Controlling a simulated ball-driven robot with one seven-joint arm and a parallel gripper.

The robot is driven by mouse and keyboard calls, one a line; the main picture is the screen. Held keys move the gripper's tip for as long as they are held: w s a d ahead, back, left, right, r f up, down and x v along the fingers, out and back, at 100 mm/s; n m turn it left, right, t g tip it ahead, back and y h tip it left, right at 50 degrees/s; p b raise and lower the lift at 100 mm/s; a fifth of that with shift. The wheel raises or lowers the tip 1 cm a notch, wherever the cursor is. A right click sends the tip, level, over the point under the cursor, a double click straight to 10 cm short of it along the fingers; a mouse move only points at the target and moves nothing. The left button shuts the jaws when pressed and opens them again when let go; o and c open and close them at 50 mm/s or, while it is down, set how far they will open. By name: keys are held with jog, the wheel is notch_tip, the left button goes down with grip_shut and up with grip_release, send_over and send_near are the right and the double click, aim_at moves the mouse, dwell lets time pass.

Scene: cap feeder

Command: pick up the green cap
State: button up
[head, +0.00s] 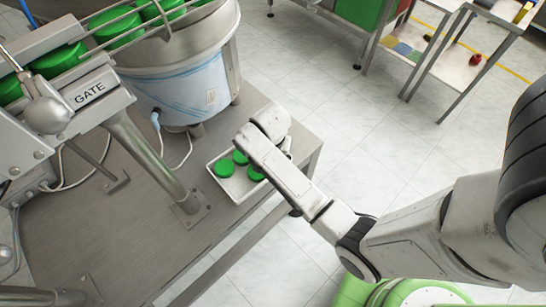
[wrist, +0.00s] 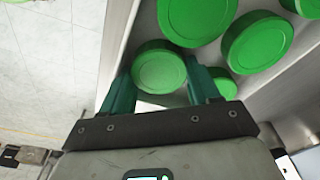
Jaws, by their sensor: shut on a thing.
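In the wrist view my gripper (wrist: 160,85) is shut on a green cap (wrist: 159,68), with one teal finger on each side of it. The held cap is at the near side of a white tray (wrist: 143,28) with other green caps. In the head view the tray (head: 212,165) sits on the metal table, and green caps (head: 224,168) show in it. My arm covers the tray's right part there, so the fingers and the held cap are hidden or cannot be made out. I cannot tell whether the held cap touches the tray floor.
Loose green caps (wrist: 256,42) lie close beside the held one. The metal table (head: 120,220) carries a feeder bowl (head: 190,85) behind the tray and a gate rail (head: 90,92) at the left, on a post (head: 150,160). Open tiled floor lies to the right.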

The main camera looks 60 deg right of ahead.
jog(key=shift+a+r, duration=0.1)
jog(key=shift+r, duration=0.15)
jog(key=shift+w+r, duration=0.1)
jog(key=shift+r, duration=0.55)
jog(key=s+r, duration=0.4)
jog(key=s+a+r, duration=0.1)
jog(key=s+r, duration=0.2)
jog(key=s, duration=0.2)
jog(key=s+r, duration=0.4)
jog(key=s, duration=0.1)
jog(key=shift+a+r, duration=0.3)
jog(key=shift+a, duration=0.1)
